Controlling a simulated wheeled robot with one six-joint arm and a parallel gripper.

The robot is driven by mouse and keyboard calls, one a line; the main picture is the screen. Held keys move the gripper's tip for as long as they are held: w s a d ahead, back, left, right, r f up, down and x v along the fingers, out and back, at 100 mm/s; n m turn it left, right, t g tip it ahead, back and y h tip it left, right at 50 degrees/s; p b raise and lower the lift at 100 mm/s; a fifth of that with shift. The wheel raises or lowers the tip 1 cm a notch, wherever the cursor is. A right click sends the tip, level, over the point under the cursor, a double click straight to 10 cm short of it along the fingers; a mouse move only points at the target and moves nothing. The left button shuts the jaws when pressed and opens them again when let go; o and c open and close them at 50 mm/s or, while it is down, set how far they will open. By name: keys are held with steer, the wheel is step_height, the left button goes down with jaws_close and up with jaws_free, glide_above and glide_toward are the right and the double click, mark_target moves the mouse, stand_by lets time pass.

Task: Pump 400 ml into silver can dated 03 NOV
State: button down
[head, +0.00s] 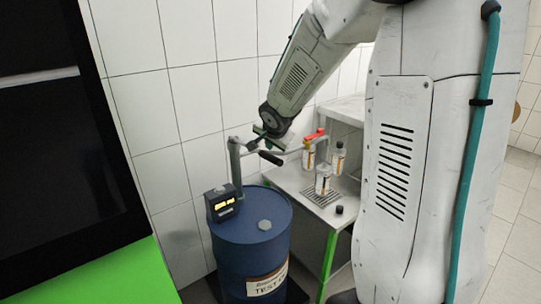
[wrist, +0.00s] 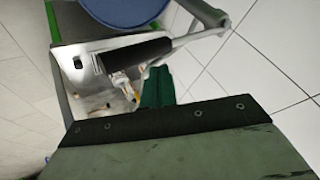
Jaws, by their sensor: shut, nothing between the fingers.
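A blue drum (head: 250,235) carries a hand pump (head: 235,165) with a grey pipe and a crank with a black handle grip (head: 270,158). A small display box (head: 221,203) with lit yellow digits, too small to read, is on the pump. A silvery container (head: 323,181) with a pale label stands on the slotted drip grate below the spout (head: 325,138); its date is unreadable. My gripper (head: 260,138) is shut and empty, close above the handle grip. In the wrist view the green fingers (wrist: 157,88) are just beside the black grip (wrist: 138,54); contact cannot be told.
Red-capped bottles (head: 308,152) and a dark-capped bottle (head: 339,158) stand behind the container on the metal bench (head: 288,178). A loose black cap (head: 339,209) lies near its front edge. A tiled wall (head: 190,100) is close behind the pump.

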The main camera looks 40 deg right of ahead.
steer(key=shift+f, duration=0.1)
stand_by(0.6)
steer(key=shift+s+f, duration=0.1)
steer(key=shift+f, duration=0.25)
stand_by(0.4)
steer(key=shift+r, duration=0.45)
steer(key=shift+w+r, duration=0.2)
steer(key=shift+r, duration=1.05)
steer(key=shift+w+r, duration=0.15)
steer(key=shift+r, duration=1.1)
